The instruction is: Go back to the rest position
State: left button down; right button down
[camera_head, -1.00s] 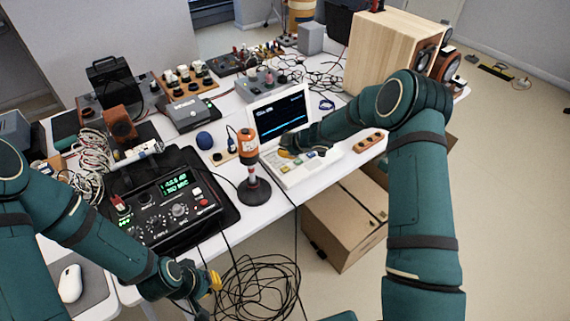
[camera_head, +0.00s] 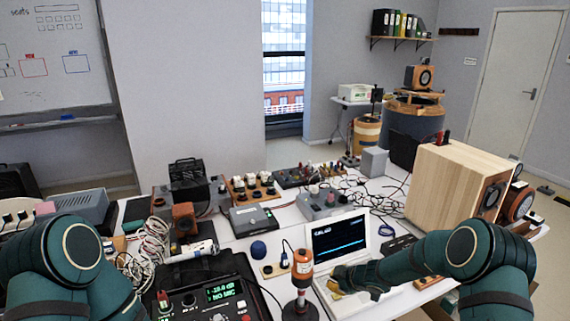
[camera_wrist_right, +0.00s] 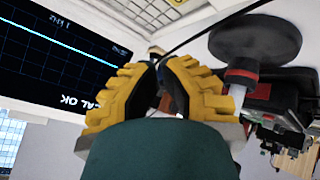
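My right gripper (camera_head: 342,281) hangs over the front of the white instrument with the screen (camera_head: 340,236), just right of the orange canister on its black stand (camera_head: 302,262). In the right wrist view its yellow fingers (camera_wrist_right: 158,66) come together at the tips, with nothing seen held between them. The dark screen fills the upper left there, and the round black stand base (camera_wrist_right: 255,40) is at the upper right. My left arm (camera_head: 68,262) is at the lower left of the head view; its gripper is out of view.
A black meter with green digits (camera_head: 225,292) sits at the front. A wooden speaker box (camera_head: 452,196) stands right, near my right forearm. Open floor shows at far right.

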jog(key=s+a+f+m, duration=0.1)
jog(key=s+a+m, duration=0.1)
jog(key=s, duration=0.1)
jog(key=s+a+f+m+g, duration=0.1)
jog(key=s+a, duration=0.1)
jog(key=s, duration=0.2)
jog(key=s+a+f+m, duration=0.1)
jog(key=s+a+m, duration=0.1)
jog(key=s, duration=0.1)
jog(key=shift+s+f+m+g+y, duration=0.2)
jog(key=shift+f+m+g+y, duration=0.1)
jog(key=shift+f, duration=0.1)
jog(key=s+a+f+m+g+h, duration=0.1)
jog(key=s+m, duration=0.4)
jog(key=s, duration=0.6)
jog(key=s+a+f+m+g, duration=0.1)
jog(key=s+m+g, duration=0.2)
jog(key=s, duration=0.9)
jog(key=shift+s+a+f+m+h, duration=0.25)
jog(key=shift+f+m+h, duration=0.15)
jog(key=shift+m, duration=0.7)
